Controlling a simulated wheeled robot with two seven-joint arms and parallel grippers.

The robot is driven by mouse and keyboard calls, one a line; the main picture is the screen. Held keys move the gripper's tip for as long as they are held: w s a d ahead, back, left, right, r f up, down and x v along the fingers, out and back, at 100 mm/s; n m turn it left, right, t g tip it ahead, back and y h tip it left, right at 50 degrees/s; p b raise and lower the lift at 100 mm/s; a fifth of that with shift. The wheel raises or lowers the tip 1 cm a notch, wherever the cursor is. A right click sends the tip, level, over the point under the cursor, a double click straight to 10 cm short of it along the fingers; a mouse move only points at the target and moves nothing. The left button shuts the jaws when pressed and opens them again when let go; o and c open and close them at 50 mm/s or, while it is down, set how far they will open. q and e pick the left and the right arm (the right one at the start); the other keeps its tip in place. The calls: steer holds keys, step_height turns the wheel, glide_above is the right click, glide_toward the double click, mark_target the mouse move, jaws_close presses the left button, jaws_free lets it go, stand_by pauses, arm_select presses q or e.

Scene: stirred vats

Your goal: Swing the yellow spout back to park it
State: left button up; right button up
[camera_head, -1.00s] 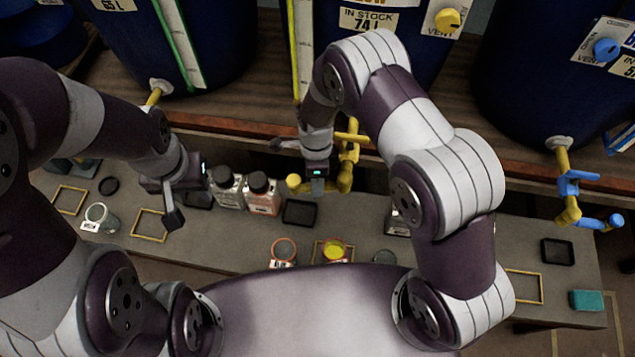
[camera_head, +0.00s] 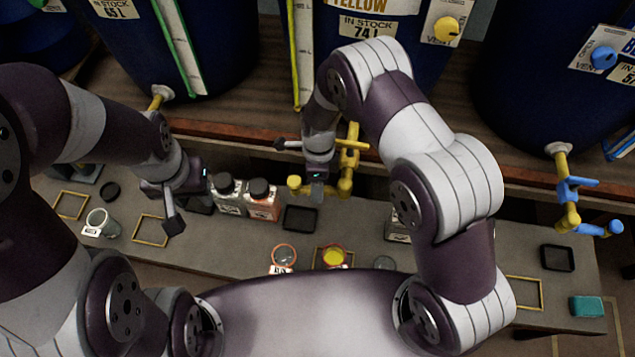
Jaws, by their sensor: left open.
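The yellow spout (camera_head: 345,186) hangs from the tap of the middle vat, marked yellow (camera_head: 395,55), over the bench's back edge. Its arm runs sideways to a round yellow end (camera_head: 294,183) on the left. My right gripper (camera_head: 317,194) is at the spout's arm, between that end and the upright pipe. It covers part of the arm; whether its jaws are closed on it is hidden. My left gripper (camera_head: 187,212) is open over the bench at the left, left of the bottles and away from the spout.
A grey-capped bottle (camera_head: 229,194) and a red bottle (camera_head: 262,201) stand between my grippers. A black tray (camera_head: 300,217) lies below the spout. A yellow-filled cup (camera_head: 333,257) stands nearer. A blue spout (camera_head: 590,228) hangs at the right. Bench space (camera_head: 465,250) at the right is partly clear.

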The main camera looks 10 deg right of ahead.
step_height(320, 180, up, 12)
steer(key=w, duration=0.2)
steer(key=shift+w+d+r, duration=0.2)
